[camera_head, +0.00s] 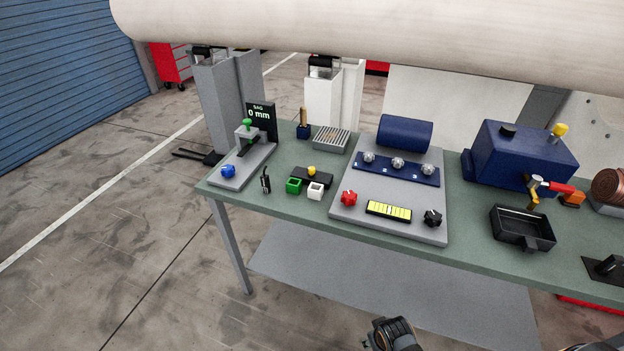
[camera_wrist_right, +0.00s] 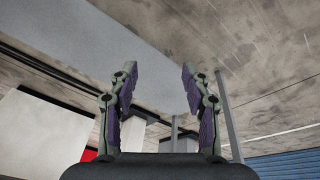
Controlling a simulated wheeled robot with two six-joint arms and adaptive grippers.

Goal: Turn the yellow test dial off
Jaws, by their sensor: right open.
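A small yellow knob (camera_head: 312,171) stands at a black block on the workbench, behind a green cube and a white cube. Another yellow knob (camera_head: 560,130) sits on top of the blue box at the right. I cannot tell from the picture which one is the test dial, or how either is set. My right gripper (camera_wrist_right: 157,88) is open and empty in the right wrist view, with its two fingers apart. It is away from the bench items. A dark part of my arm shows at the bottom of the head view. My left gripper is not in view.
A grey panel (camera_head: 390,215) holds a red knob (camera_head: 349,198), a black knob (camera_head: 433,217), a lit yellow display and a blue roller. A gauge stand with a blue knob (camera_head: 228,171) is at left. A black tray (camera_head: 522,229) stands at right. A large pale cylinder crosses above the bench.

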